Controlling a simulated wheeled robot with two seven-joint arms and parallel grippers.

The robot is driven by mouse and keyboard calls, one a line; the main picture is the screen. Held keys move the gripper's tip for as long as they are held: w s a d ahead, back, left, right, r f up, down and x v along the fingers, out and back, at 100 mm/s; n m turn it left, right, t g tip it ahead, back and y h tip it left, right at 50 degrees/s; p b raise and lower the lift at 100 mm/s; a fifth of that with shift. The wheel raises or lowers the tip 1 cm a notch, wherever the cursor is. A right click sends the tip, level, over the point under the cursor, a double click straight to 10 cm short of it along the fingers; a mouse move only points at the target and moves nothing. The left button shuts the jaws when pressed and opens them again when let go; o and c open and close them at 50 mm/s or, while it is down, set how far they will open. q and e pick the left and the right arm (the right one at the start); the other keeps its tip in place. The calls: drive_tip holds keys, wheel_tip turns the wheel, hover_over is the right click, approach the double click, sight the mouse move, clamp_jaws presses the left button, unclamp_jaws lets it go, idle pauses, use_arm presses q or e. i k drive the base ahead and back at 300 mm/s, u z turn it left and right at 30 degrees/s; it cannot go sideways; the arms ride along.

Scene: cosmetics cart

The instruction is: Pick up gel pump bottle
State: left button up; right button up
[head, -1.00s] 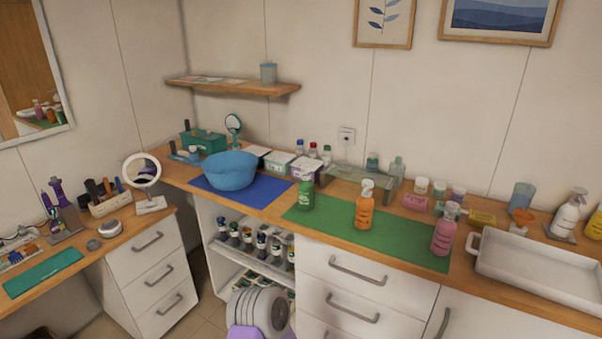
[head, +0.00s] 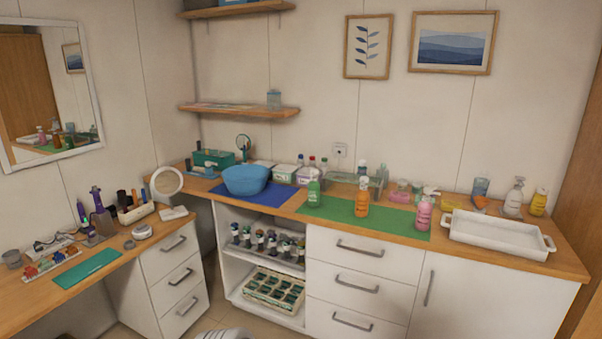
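Several bottles stand upright on the counter, and I cannot tell by label which one is the gel pump bottle. A green bottle (head: 314,194) with a white top stands at the left end of the green mat (head: 335,208). An orange bottle (head: 362,205) with a pale spray top stands mid-mat, and a pink bottle (head: 423,216) stands at its right end. Neither of my grippers is in view.
A blue bowl (head: 246,181) sits on a blue mat (head: 284,196) left of the green mat. Small jars and boxes line the counter's back. A side desk (head: 60,288) with a round mirror (head: 166,184) stands at left. An open shelf (head: 270,260) holds bottles and a crate.

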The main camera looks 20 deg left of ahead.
sight(314, 186)
drive_tip(key=u, duration=0.9)
drive_tip(key=i, duration=1)
drive_tip(key=u, duration=0.75)
drive_tip(key=i, duration=1.35)
drive_tip(key=z, duration=1.15)
drive_tip(key=i, duration=0.65)
drive_tip(key=z, duration=0.6)
